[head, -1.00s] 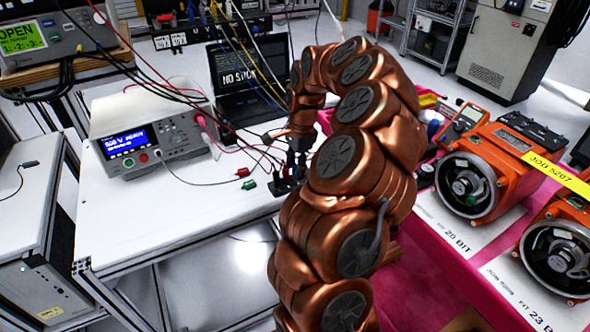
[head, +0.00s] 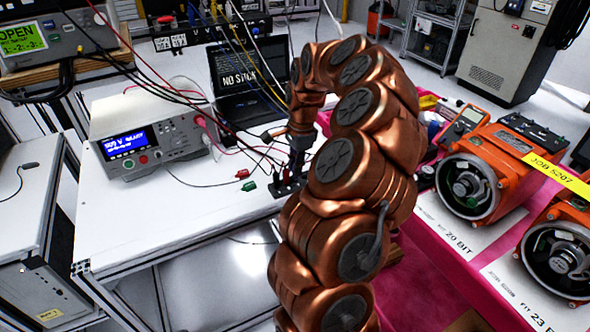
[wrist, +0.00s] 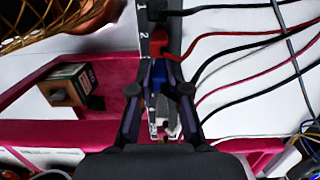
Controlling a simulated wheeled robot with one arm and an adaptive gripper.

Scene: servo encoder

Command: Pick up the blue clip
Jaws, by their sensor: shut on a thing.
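In the wrist view, the blue clip (wrist: 158,78) is between the two dark fingers of my gripper (wrist: 158,92). My gripper is shut on it. Bare metal clip jaws show below the blue part, toward the palm. In the head view, my gripper (head: 298,152) is over the dark clip strip (head: 283,189) near the right edge of the white bench. The blue clip cannot be made out there. I cannot tell whether the clip still touches the strip.
A red clip (wrist: 164,46) is close beside the blue one, with a black clip (wrist: 157,9) beyond. Several cables run off to the right. A green clip (head: 250,186) and another red clip (head: 242,173) lie on the bench. Orange motors (head: 480,170) stand at right on pink cloth.

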